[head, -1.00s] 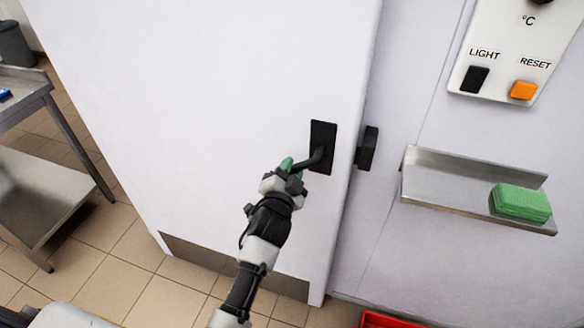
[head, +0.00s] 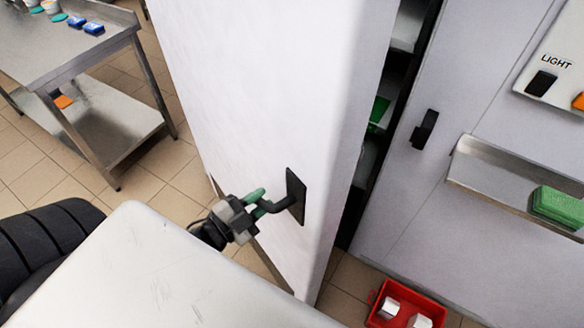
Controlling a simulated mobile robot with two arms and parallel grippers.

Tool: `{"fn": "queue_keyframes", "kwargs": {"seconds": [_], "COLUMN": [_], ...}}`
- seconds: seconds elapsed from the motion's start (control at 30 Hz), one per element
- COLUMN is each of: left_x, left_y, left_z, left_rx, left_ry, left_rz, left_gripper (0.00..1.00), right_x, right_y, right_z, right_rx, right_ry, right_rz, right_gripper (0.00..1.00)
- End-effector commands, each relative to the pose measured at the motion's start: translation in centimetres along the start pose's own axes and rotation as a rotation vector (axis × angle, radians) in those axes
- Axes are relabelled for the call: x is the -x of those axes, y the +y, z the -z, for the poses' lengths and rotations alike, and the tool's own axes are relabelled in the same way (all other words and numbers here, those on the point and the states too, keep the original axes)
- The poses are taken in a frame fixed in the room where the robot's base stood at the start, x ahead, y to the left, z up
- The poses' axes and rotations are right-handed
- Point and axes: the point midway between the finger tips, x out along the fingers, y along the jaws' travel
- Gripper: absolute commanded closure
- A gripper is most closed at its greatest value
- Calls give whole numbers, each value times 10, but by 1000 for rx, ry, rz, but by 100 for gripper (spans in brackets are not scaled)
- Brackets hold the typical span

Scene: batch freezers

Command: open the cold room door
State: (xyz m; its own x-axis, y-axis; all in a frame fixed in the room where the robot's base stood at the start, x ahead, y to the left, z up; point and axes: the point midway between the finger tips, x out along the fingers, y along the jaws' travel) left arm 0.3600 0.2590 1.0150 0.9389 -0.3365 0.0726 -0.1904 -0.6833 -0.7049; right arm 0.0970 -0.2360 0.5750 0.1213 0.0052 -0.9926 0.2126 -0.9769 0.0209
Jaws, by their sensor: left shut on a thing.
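The white cold room door (head: 270,90) stands ajar, with a dark gap between its edge and the frame on the right. Shelves and a green item (head: 378,110) show inside the gap. The black lever handle (head: 284,203) sits on a dark plate near the door's edge. My left gripper (head: 260,203), with green fingers, is shut on the handle. The black latch catch (head: 425,130) is on the wall to the right of the gap. My right gripper is not in view.
A steel table (head: 75,55) with blue items stands at the left. A red crate (head: 405,305) with white containers is on the floor right of the door. A wall shelf (head: 490,175) holds a green block (head: 558,207). Tiled floor is open between table and door.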

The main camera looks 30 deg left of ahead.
Motion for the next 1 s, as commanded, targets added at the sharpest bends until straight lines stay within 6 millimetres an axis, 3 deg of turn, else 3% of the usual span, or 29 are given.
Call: {"fn": "queue_keyframes", "kwargs": {"seconds": [0.03,0.2,0.6,0.63,0.77,0.8,1.0], "left_x": [17,48,56,56,56,55,55], "left_y": [0,-7,-10,-10,-10,-10,-11], "left_z": [-7,-7,-4,-4,-4,-4,-3], "left_rx": [-5,0,3,3,4,4,5], "left_ry": [-8,26,46,46,47,47,48], "left_rz": [-22,-51,-57,-57,-56,-56,-55], "left_gripper": [100,100,100,75,55,52,52], "right_x": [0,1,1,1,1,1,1], "right_y": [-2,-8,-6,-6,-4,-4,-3], "right_z": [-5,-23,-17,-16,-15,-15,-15], "right_rx": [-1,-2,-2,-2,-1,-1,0], "right_ry": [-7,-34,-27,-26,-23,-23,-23], "right_rz": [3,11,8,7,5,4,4], "right_gripper": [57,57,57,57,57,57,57]}}
